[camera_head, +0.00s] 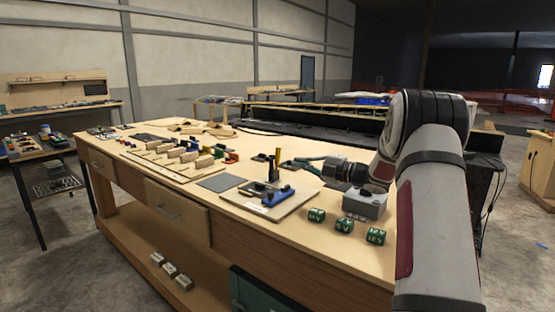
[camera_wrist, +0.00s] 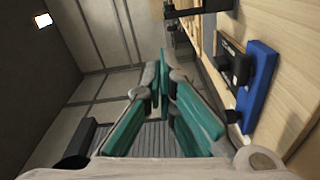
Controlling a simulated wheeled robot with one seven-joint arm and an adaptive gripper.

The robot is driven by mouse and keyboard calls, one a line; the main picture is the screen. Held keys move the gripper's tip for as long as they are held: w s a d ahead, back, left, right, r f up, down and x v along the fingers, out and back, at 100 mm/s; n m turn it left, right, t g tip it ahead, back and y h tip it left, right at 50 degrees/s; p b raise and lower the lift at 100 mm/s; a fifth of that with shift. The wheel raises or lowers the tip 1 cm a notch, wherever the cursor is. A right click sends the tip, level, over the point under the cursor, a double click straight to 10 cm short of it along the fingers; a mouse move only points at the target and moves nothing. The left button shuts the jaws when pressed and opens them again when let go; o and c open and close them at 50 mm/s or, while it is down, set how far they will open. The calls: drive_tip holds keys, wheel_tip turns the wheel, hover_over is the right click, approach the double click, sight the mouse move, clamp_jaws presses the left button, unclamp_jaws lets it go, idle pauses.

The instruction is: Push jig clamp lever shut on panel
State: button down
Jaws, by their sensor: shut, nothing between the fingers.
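The jig (camera_head: 297,200) is a pale board on the workbench with a blue piece and dark clamp parts on it.
Right of the jig are several green marked cubes (camera_head: 344,225) and a grey box (camera_head: 366,203) beneath my arm. A grey mat (camera_head: 221,182) and a rack of wooden blocks (camera_head: 177,160) lie to the left. The bench front edge is clear near the mat.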

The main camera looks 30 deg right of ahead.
sight(277, 157)
drive_tip(key=w, duration=1.1)
drive_tip(key=shift+w+a+f+b, duration=0.2)
drive_tip(key=shift+a+f+b, duration=0.15)
drive_tip(key=shift+a, duration=0.1)
drive_tip(key=shift+d+r, duration=0.1)
drive_tip(key=shift+d+m+p, duration=0.15)
drive_tip(key=shift+m+p, duration=0.15)
